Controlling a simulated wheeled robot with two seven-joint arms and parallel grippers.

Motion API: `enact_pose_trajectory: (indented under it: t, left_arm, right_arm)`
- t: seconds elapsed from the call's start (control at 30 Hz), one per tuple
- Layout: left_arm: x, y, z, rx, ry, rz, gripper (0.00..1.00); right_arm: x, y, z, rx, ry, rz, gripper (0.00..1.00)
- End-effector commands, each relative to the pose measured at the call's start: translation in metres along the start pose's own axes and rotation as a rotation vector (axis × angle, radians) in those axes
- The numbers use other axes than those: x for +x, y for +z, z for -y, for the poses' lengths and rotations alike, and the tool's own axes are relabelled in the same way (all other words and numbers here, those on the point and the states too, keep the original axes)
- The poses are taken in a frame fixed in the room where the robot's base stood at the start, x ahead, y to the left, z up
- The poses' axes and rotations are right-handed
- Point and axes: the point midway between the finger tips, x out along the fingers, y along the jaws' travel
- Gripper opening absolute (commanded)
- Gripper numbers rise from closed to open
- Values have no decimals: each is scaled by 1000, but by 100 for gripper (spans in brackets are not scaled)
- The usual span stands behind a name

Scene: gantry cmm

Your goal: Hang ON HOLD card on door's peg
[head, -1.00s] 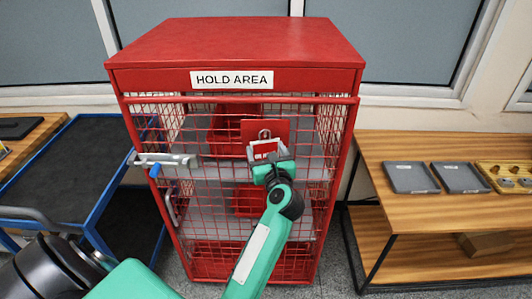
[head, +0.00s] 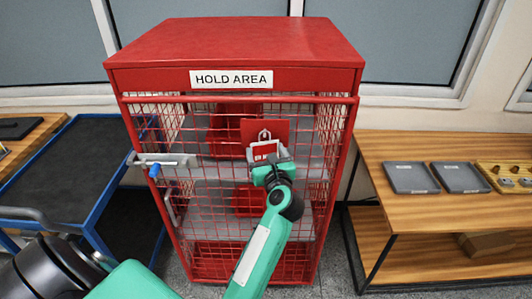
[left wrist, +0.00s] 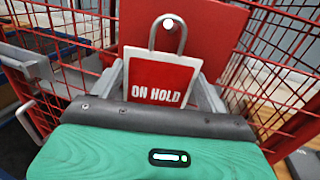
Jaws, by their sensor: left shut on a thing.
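The ON HOLD card (left wrist: 160,80) is red with a white border and a grey wire loop on top; it is small in the head view (head: 263,149). My left gripper (head: 267,158) is shut on the card and holds it upright in front of the cage door (head: 208,208). The fingers (left wrist: 163,100) show on both sides of the card in the left wrist view. A red plate (head: 280,128) on the door stands behind the loop. The pale round end of the peg (left wrist: 168,23) shows inside the loop; I cannot tell whether the loop is around it or only in front. My right gripper is not in view.
The red HOLD AREA cage (head: 235,45) holds red bins (head: 228,118) on grey shelves. A grey latch with a blue knob (head: 155,170) sticks out at the door's left. A blue-framed cart (head: 60,165) stands left, a wooden bench (head: 390,150) with trays right.

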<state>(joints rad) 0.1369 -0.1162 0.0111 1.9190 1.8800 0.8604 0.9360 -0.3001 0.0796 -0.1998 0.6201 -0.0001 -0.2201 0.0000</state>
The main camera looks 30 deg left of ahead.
Motion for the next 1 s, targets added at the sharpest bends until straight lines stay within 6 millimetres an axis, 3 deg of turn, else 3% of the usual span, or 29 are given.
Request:
enact_pose_trajectory:
  t: [0.03,0.13,0.57,0.6,1.0]
  left_arm:
    - [1,-9,-2,12,5,-15,82]
    - [1,-9,-2,11,5,-15,100]
    - [1,-7,0,9,0,-12,100]
    - [1,-7,1,8,0,-12,92]
    - [1,-6,1,8,-1,-10,95]
  right_arm:
    - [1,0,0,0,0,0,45]
    - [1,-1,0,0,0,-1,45]
    - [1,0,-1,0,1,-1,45]
    - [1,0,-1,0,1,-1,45]
    - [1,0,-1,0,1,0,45]
